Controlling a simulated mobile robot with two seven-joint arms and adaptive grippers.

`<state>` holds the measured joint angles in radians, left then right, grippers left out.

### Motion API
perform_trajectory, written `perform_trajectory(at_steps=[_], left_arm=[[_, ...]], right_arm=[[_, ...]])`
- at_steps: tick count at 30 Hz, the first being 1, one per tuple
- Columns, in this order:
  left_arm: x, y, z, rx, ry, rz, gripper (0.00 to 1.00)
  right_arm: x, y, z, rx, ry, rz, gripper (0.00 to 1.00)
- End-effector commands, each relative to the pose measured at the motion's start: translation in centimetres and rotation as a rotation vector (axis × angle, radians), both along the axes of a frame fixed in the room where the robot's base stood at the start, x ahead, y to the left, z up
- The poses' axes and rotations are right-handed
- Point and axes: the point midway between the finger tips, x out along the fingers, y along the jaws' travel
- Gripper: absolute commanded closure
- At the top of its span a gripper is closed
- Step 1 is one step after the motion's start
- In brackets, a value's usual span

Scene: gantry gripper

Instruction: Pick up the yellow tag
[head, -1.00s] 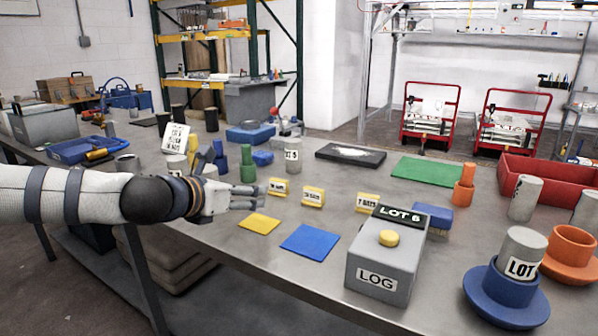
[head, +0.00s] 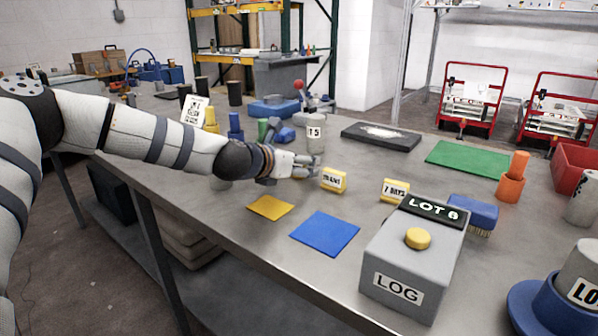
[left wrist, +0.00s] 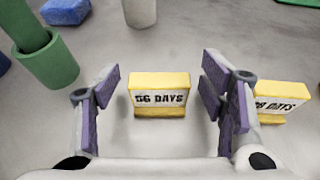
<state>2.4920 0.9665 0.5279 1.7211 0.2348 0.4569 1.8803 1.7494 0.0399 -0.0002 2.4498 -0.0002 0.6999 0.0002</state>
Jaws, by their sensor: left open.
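A yellow tag reading "56 DAYS" (left wrist: 159,94) stands upright on the bench in the left wrist view. My left gripper (left wrist: 165,90) is open, with its two purple-padded fingers on either side of the tag and visible gaps to both. In the head view my left gripper (head: 308,165) mostly hides this tag. A second yellow tag, "28 DAYS" (head: 333,179), stands just right of the gripper; it also shows beside the right finger in the left wrist view (left wrist: 283,104). A third yellow tag, "7 DAYS" (head: 395,190), stands farther right. My right gripper is not in view.
A green cylinder holder (left wrist: 46,60) stands left of the fingers. A grey cylinder (head: 316,132) stands behind the gripper. A yellow mat (head: 270,207) and blue mat (head: 325,233) lie flat in front. A grey LOG box (head: 415,262) and blue brush (head: 472,211) are to the right.

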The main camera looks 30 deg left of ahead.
Motion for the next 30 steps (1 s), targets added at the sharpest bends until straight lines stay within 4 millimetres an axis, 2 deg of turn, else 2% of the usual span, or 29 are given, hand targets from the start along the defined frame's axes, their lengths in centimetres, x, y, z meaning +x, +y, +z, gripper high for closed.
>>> perform_trajectory(at_steps=[5,9,10,19,22,25,27,30], left_arm=[[0.0,0.0,0.5,0.0,-0.006,0.0,0.37],[0.0,0.0,0.4,0.0,-0.005,0.0,0.69],[0.0,0.0,0.4,0.0,-0.005,0.0,0.74],[-0.1,0.0,0.4,0.0,-0.005,0.0,0.74],[-0.1,0.0,1.0,0.0,-0.007,0.0,0.74],[-0.1,0.0,2.8,0.001,-0.013,0.0,0.74],[-0.1,0.0,4.8,0.001,-0.021,0.001,0.74],[-2.5,-1.0,8.3,-0.001,-0.034,-0.001,0.74]], right_arm=[[0.1,0.0,0.1,0.0,-0.005,0.0,0.39],[0.2,0.0,0.1,0.0,-0.005,0.0,0.39],[0.2,0.0,0.1,0.0,-0.005,0.0,0.39],[0.2,0.0,0.2,0.0,-0.006,0.0,0.39],[0.4,0.0,0.3,0.0,-0.012,0.001,0.39],[0.9,0.0,0.9,0.0,-0.032,0.001,0.39],[1.5,0.0,1.4,0.0,-0.053,0.001,0.39],[3.3,0.0,3.1,0.0,-0.119,0.0,0.39]])
